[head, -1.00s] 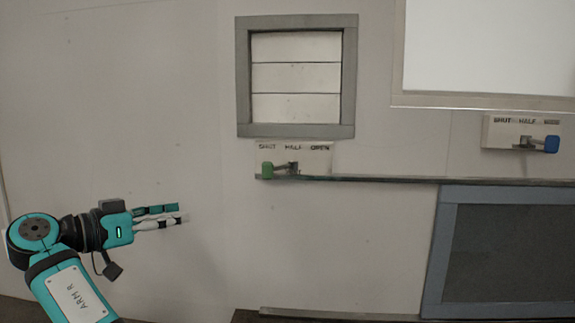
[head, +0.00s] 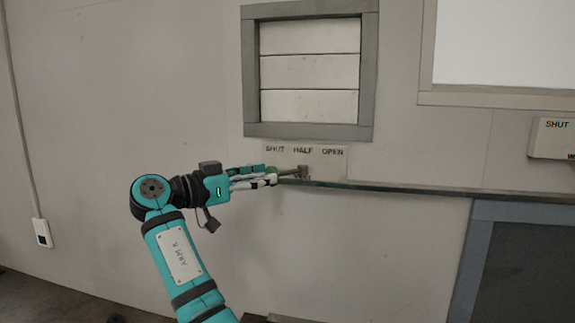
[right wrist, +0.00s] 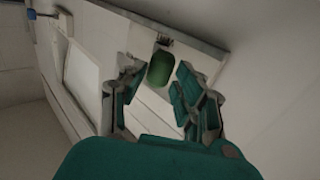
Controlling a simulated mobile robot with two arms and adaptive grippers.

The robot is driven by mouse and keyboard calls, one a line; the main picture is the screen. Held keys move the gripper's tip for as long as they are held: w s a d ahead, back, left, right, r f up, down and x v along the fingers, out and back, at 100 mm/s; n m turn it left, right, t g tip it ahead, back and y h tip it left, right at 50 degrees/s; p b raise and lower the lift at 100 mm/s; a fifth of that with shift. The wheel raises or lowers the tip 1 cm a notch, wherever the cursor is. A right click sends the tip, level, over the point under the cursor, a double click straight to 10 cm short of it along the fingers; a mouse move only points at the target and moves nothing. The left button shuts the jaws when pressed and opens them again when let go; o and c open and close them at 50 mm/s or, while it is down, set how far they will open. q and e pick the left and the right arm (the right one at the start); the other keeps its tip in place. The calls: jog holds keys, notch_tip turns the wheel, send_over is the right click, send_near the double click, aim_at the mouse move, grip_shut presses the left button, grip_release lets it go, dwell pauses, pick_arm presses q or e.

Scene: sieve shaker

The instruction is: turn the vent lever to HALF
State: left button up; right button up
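The vent lever has a green knob (head: 271,170), and its arm points left from the pivot (head: 303,171), to the SHUT side. Its label plate (head: 333,160) reads SHUT, HALF, OPEN and sits below the slatted vent (head: 309,72). My right gripper (head: 272,176) is at the knob, coming from the left. In the right wrist view the green knob (right wrist: 161,68) lies between the fingertips of the right gripper (right wrist: 158,78). The fingers are spread, with a gap visible on the left side of the knob. My left gripper is not in view.
A ledge (head: 400,188) runs along the wall to the right, just below the lever plate. A second label plate (head: 555,137) is at the right edge; a blue knob (right wrist: 32,14) shows in the right wrist view.

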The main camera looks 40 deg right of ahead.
aim_at(286, 172)
jog(key=d+p, duration=0.1)
jog(key=d, duration=0.4)
jog(key=shift+d+r+p, duration=0.15)
jog(key=shift+d+p, duration=0.2)
jog(key=shift+p, duration=0.05)
jog(key=shift+d, duration=0.55)
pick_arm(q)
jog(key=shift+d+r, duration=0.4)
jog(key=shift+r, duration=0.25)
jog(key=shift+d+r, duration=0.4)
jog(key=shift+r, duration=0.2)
pick_arm(e)
grip_shut()
